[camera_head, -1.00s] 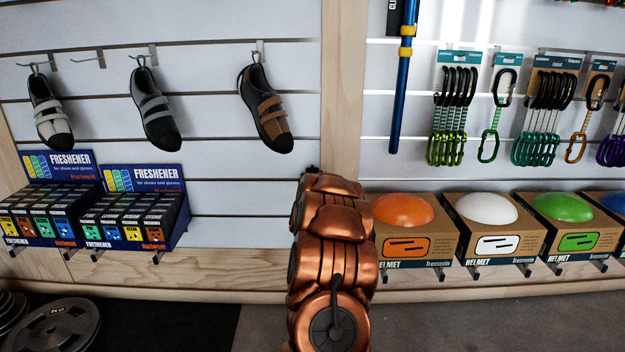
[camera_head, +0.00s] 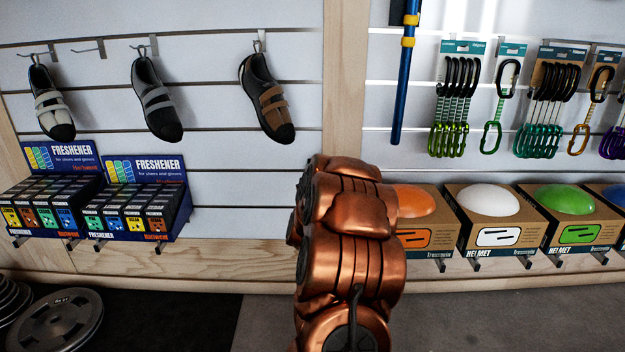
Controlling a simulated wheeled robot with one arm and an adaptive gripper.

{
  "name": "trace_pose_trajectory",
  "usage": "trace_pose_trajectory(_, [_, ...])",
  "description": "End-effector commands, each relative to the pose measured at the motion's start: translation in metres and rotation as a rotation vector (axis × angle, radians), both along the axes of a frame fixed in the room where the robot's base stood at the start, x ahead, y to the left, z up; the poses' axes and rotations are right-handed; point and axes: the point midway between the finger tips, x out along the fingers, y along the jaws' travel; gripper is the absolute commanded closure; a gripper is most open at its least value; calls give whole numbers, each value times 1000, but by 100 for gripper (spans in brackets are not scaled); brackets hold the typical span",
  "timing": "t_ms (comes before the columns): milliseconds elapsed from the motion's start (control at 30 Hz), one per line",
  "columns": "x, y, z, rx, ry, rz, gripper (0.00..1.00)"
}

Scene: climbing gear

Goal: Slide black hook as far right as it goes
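Several small hooks sit on the slatted wall at the upper left. An empty hook (camera_head: 90,47) is between the grey-and-black shoe (camera_head: 50,105) and the dark grey shoe (camera_head: 157,104). Other hooks hold these shoes: the left shoe's hook (camera_head: 38,55), the middle shoe's hook (camera_head: 143,49) and the brown shoe's hook (camera_head: 258,43). The hooks look metallic or dark, and I cannot tell which one is the black hook. My copper-coloured arm rises at the centre bottom. My gripper is not visible.
Freshener boxes (camera_head: 137,212) stand on a low shelf at left. Helmet boxes (camera_head: 497,237) line the right shelf. A wooden post (camera_head: 343,80) divides the wall panels. Quickdraws (camera_head: 454,105) and a blue pole (camera_head: 403,75) hang at right. Weight plates (camera_head: 58,320) lie at lower left.

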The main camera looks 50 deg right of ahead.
Motion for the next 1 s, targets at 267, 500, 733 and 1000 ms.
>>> trace_pose_trajectory(267, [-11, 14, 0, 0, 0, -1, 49])
trace_pose_trajectory(500, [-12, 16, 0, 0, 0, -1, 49])
trace_pose_trajectory(733, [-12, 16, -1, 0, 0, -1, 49])
trace_pose_trajectory(1000, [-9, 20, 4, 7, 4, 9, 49])
